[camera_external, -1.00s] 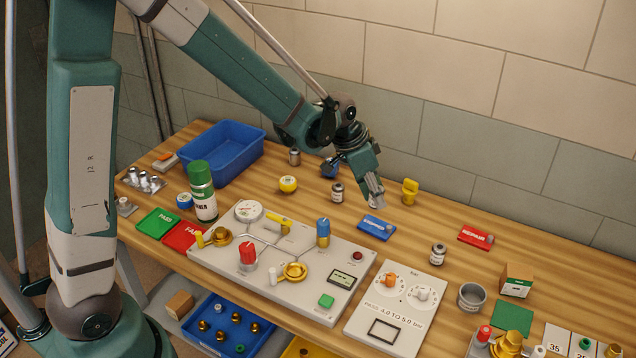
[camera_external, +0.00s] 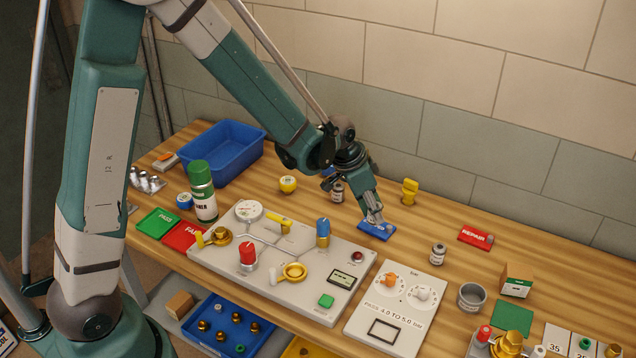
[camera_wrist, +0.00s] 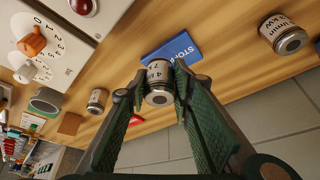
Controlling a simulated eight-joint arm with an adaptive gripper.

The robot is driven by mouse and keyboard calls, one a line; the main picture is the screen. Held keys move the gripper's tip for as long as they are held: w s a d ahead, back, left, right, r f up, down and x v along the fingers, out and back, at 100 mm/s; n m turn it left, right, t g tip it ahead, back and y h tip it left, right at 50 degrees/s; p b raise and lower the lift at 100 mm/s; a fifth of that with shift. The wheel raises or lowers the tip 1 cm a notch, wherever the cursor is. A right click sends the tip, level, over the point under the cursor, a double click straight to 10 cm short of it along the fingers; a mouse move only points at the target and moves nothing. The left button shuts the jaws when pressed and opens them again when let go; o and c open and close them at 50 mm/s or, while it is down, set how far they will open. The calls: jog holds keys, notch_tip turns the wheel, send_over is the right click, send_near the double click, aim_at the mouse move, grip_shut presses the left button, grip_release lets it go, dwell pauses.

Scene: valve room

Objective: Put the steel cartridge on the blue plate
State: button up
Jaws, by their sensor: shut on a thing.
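A small steel cartridge with a pale printed label (camera_wrist: 158,74) is between the two fingers of my gripper (camera_wrist: 156,92), in the wrist view. In the external view my gripper (camera_external: 373,215) points down at the blue plate (camera_external: 385,233), with the cartridge at its fingertips, mostly covered by them. The blue plate also shows in the wrist view (camera_wrist: 184,48), with white lettering, partly hidden behind the cartridge and a finger. The cartridge is over or on the plate; I cannot tell whether it touches it.
Similar labelled cartridges stand to the left (camera_external: 337,192) and right (camera_external: 438,254) of the plate. A yellow fitting (camera_external: 409,191) stands behind it, a red plate (camera_external: 476,237) lies to the right, and the grey valve panel (camera_external: 222,262) is in front. Bare wood surrounds the plate.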

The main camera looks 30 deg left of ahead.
aim_at(373, 221)
jog(key=shift+f, duration=2.1)
jog(key=shift+f, duration=0.1)
jog(key=o, duration=1)
jog(key=shift+r, duration=0.2)
jog(key=shift+v, duration=5.9)
